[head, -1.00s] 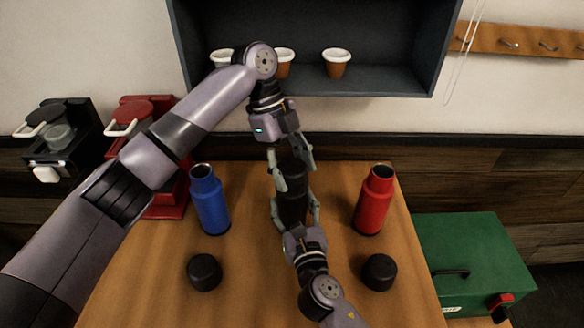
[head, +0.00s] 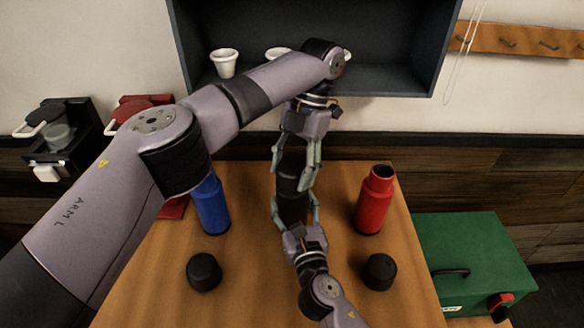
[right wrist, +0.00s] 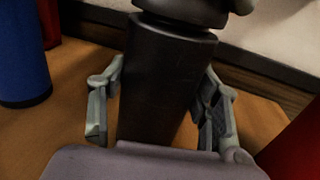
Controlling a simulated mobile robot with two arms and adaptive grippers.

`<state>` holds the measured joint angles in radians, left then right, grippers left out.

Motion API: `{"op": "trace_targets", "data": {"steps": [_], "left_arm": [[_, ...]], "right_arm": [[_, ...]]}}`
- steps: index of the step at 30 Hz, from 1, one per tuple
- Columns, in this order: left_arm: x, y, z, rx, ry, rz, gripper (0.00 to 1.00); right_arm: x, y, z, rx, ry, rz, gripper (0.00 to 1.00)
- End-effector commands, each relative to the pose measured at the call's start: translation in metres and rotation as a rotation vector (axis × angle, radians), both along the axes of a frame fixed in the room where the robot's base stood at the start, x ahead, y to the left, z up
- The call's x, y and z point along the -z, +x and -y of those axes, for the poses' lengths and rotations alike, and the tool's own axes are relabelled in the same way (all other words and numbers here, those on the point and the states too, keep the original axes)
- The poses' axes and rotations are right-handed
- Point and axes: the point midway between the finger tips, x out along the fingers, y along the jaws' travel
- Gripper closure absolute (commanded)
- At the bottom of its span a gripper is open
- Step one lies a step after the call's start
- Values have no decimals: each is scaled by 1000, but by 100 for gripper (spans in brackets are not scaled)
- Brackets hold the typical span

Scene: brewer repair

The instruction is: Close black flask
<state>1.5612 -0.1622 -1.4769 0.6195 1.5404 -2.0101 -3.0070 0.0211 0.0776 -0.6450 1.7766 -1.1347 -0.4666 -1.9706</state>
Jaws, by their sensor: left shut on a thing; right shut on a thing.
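The black flask (head: 291,208) stands upright in the middle of the table between the blue and red flasks. My right gripper (head: 294,213) is shut around its body from the near side. In the right wrist view, the black flask's body (right wrist: 165,85) sits between the right gripper's fingers (right wrist: 160,108). My left gripper (head: 296,172) reaches down from above and is shut on the black cap (head: 290,165) at the flask's top. The cap (right wrist: 182,8) also shows at the top of the right wrist view, at the flask's mouth. I cannot tell whether it is fully seated.
An open blue flask (head: 211,205) and an open red flask (head: 374,200) stand on the table (head: 240,300). Loose black caps lie before the blue (head: 204,272) and red (head: 379,272) flasks. A shelf with cups (head: 224,63) is behind; a green box (head: 475,260) is at right.

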Motion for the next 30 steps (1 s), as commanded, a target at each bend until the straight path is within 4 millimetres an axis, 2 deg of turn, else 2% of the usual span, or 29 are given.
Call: {"op": "trace_targets", "data": {"steps": [8, 9, 17, 26, 30], "left_arm": [[0, 0, -1, 4, 0, 1, 71], [0, 0, -1, 4, 0, 1, 41], [0, 0, 0, 3, -1, 1, 24], [0, 0, -1, 4, -1, -1, 27], [3, -7, -7, 27, -3, -29, 27]], "right_arm": [[1, -1, 0, -1, 1, -1, 100], [1, -1, 0, -1, 1, -1, 100], [1, -1, -1, -2, 2, -1, 100], [1, -1, -1, -2, 2, -1, 100], [1, -1, -1, -2, 2, -1, 100]]}}
